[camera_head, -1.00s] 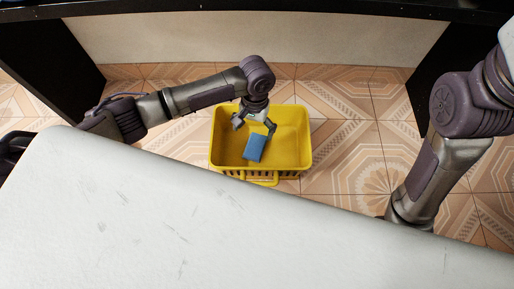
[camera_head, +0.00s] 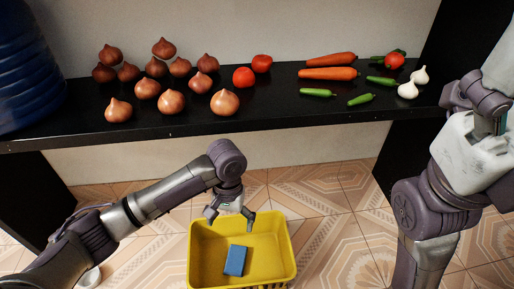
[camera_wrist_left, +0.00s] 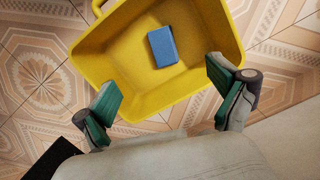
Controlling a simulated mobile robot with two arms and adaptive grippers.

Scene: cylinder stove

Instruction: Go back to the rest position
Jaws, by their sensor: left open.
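My left gripper (camera_head: 230,215) is open and empty, fingers pointing down at the back rim of the yellow basket (camera_head: 284,245). In the left wrist view its green-padded fingers (camera_wrist_left: 163,97) stand wide apart with nothing between them. The basket (camera_wrist_left: 105,50) sits on the tiled floor. A blue block (camera_head: 235,260) lies flat on the basket's bottom, apart from the gripper; it also shows in the left wrist view (camera_wrist_left: 162,46).
A black shelf (camera_head: 270,125) runs across the back. Tiled floor (camera_head: 325,215) is clear right of the basket.

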